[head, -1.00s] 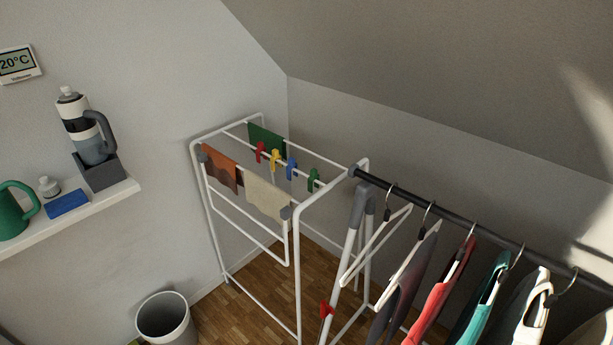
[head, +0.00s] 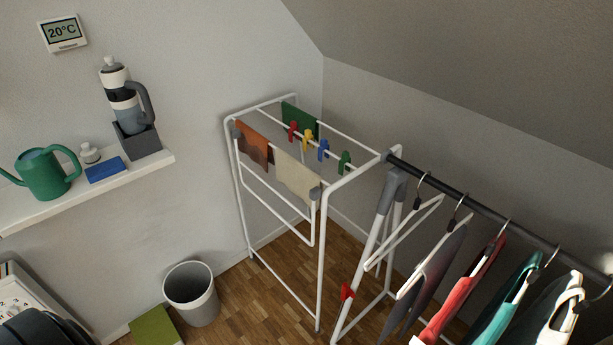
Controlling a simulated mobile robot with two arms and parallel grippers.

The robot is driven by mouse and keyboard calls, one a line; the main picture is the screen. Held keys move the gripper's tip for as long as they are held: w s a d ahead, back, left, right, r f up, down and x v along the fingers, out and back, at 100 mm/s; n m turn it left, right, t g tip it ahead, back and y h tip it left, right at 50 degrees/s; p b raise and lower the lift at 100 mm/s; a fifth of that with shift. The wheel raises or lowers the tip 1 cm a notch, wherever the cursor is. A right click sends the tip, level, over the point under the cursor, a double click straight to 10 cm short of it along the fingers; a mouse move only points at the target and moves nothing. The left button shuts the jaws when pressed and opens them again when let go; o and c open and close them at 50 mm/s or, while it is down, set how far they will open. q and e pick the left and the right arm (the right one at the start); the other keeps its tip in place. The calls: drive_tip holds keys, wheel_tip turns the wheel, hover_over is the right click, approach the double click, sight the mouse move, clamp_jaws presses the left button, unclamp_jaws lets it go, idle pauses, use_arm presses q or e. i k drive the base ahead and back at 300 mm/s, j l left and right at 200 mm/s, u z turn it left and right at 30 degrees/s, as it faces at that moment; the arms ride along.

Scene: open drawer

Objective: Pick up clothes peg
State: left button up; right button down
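Several clothes pegs are clipped in a row on a rail of the white drying rack (head: 323,260): a red peg (head: 293,131), a yellow peg (head: 307,140), a blue peg (head: 323,150) and a green peg (head: 344,162). The red peg is next to a green cloth (head: 300,120). Neither of my grippers is in view.
Hangers with clothes, including a red garment (head: 462,295), hang from a dark rail (head: 470,205) at the right. A bin (head: 191,292) and a green box (head: 155,328) stand on the floor. A shelf (head: 90,195) holds a watering can (head: 45,175).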

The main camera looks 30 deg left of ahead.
sight(346, 158)
drive_tip(key=i+j+z, duration=0.15)
drive_tip(key=j+z, duration=0.2)
drive_tip(key=j, duration=0.5)
drive_tip(key=j+z, duration=0.4)
drive_tip(key=j, duration=0.4)
drive_tip(key=z, duration=0.45)
drive_tip(key=i+j, duration=0.05)
